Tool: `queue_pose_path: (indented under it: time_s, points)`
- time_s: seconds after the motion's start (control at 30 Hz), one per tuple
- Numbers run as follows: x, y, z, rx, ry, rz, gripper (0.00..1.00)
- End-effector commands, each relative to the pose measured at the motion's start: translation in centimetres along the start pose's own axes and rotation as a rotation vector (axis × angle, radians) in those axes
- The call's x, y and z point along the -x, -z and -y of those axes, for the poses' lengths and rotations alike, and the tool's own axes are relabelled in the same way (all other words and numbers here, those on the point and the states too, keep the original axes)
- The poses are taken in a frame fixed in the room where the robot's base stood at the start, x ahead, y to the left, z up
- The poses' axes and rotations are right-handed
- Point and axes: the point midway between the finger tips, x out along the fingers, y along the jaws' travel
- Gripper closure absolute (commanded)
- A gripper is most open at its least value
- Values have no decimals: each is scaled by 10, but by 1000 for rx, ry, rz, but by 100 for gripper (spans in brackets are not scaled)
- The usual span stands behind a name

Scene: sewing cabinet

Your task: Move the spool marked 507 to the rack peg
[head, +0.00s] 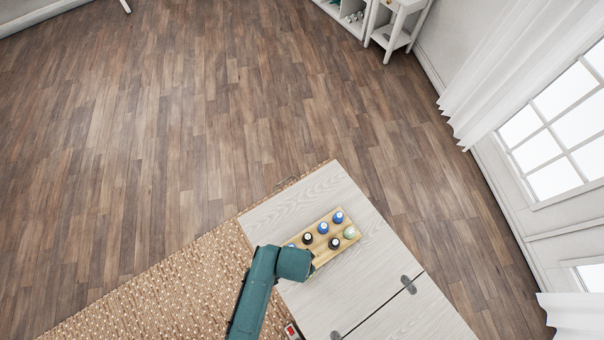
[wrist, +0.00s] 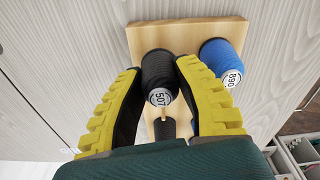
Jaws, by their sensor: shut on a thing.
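The black spool marked 507 (wrist: 159,72) is between the yellow-padded fingers of my gripper (wrist: 157,80) in the wrist view, and the fingers are shut on it. Its white label faces the camera. It is in front of the wooden rack (wrist: 140,36); I cannot tell whether it touches the board. A pale peg (wrist: 161,116) shows just below the label. In the head view, the rack (head: 322,257) is on the pale table, and my arm hides the gripper and the rack's near end.
A blue spool marked 890 (wrist: 221,62) stands close to the right finger. Another dark spool (wrist: 165,129) is below the held one. In the head view, a pale green spool (head: 349,232) and several blue and black ones stand on the rack. The pale tabletop (head: 285,211) beyond is clear.

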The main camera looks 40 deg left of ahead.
Motion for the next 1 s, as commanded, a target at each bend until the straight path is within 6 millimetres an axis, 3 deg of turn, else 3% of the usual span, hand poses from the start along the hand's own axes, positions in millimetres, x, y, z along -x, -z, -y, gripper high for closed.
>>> queue_pose_path:
  time_s: [0.1,0.13,0.23,0.27,0.53,0.63,1.0]
  points:
    - [0,0,0,0,0,0,88]
    - [0,0,0,0,0,0,62]
    - [0,0,0,0,0,0,43]
    - [0,0,0,0,0,0,41]
    - [1,0,0,0,0,0,41]
    - [11,1,0,0,1,-2,41]
    - [96,0,1,1,2,-3,41]
